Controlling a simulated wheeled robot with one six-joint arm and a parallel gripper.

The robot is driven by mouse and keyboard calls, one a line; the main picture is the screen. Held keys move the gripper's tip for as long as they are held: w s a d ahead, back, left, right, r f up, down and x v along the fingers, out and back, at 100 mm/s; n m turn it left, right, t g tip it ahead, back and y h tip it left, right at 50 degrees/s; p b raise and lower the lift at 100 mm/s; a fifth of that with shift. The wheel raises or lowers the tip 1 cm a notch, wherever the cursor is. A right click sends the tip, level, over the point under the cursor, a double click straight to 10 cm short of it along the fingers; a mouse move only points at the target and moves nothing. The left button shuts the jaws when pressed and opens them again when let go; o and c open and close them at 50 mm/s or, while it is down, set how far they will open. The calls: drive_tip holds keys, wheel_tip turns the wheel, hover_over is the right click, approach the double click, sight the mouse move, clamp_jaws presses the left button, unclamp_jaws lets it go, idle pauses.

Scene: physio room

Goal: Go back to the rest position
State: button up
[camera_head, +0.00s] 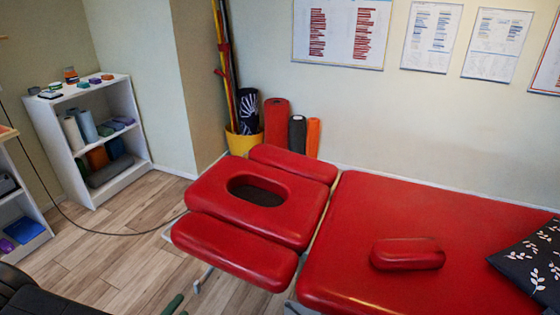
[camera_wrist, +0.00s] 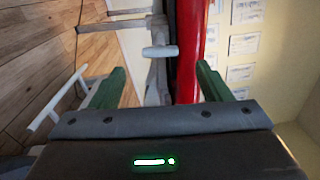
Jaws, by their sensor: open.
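My gripper (camera_wrist: 160,82) is open, with its two green fingers wide apart and nothing between them in the wrist view. Beyond the fingers, that view is turned sideways and shows wood floor, light metal legs and the red edge of the treatment table (camera_wrist: 188,50). In the head view only small green tips show at the bottom edge, left of the table's headrest (camera_head: 222,205); they look like my fingers. They appear apart from the table. The rest of my arm is mostly hidden there.
The red treatment table (camera_head: 370,215) fills the right, bearing a red bolster (camera_head: 407,254) and a dark leaf-patterned cushion (camera_head: 535,262). A white shelf (camera_head: 95,185) with rolls and blocks stands back left. A yellow bucket (camera_head: 242,143) stands in the corner.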

sight(195, 290)
drive_tip(key=shift+x, duration=4.2)
drive_tip(key=shift+s, duration=0.1)
drive_tip(key=v, duration=1.4)
drive_tip(key=x, duration=1.4)
drive_tip(key=shift+w+d, duration=0.1)
drive_tip(key=shift+w, duration=0.1)
drive_tip(key=shift+s+m+b, duration=0.1)
drive_tip(key=shift+m+b, duration=0.3)
drive_tip(key=shift+m, duration=0.4)
drive_tip(key=m+b, duration=0.1)
drive_tip(key=m, duration=0.3)
drive_tip(key=shift+b, duration=0.4)
drive_tip(key=m+b, duration=0.2)
drive_tip(key=m, duration=0.3)
drive_tip(key=shift+m+b, duration=0.4)
drive_tip(key=shift+m, duration=0.2)
drive_tip(key=shift+r, duration=0.1)
